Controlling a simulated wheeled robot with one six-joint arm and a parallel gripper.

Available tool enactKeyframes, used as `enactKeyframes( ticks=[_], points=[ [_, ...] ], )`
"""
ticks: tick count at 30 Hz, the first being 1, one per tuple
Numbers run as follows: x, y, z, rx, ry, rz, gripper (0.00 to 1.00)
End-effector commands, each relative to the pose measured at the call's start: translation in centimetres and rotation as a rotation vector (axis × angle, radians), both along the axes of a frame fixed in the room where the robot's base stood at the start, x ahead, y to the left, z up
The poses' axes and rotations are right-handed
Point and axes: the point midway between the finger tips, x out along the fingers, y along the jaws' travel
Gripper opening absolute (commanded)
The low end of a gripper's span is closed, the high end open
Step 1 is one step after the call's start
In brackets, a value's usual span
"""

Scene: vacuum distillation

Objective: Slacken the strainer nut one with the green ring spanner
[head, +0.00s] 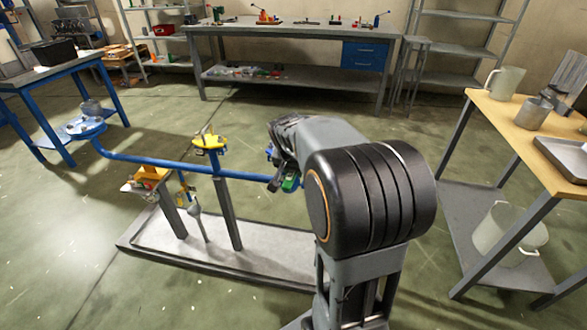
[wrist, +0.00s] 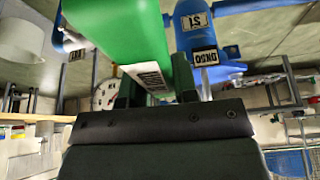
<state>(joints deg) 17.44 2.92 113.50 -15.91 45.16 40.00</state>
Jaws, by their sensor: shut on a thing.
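My gripper (wrist: 158,88) is shut on the green ring spanner (wrist: 120,30), a thick green bar with a white label. The spanner reaches away from the jaws to the top edge of the wrist view, where its ring end is out of sight. A blue fitting (wrist: 192,22) with white labels, one reading S1, lies just right of the spanner. I cannot pick out strainer nut one or tell whether the spanner is on it. In the head view a small part of the green spanner (head: 290,183) shows below my wrist, at the right end of the blue pipe; my arm hides the rest.
The blue pipe (head: 150,161) runs left over a grey plinth (head: 215,252), with a yellow-topped fitting (head: 209,142) and a yellow tray (head: 150,176). A wooden-topped table (head: 510,125) with pots stands right. A workbench (head: 290,29) stands behind. Open floor lies between.

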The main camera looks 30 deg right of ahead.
Motion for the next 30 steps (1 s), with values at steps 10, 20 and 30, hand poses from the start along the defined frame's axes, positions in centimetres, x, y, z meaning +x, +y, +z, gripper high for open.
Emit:
enactKeyframes(
  ticks=[10,20,30],
  points=[
    [-1.7,-1.9,0.2,0.001,0.000,0.160,0.00],
    [-1.9,-2.1,0.0,-0.002,-0.001,0.200,0.00],
    [-2.9,-3.7,0.1,0.000,0.000,0.309,0.00]
  ],
)
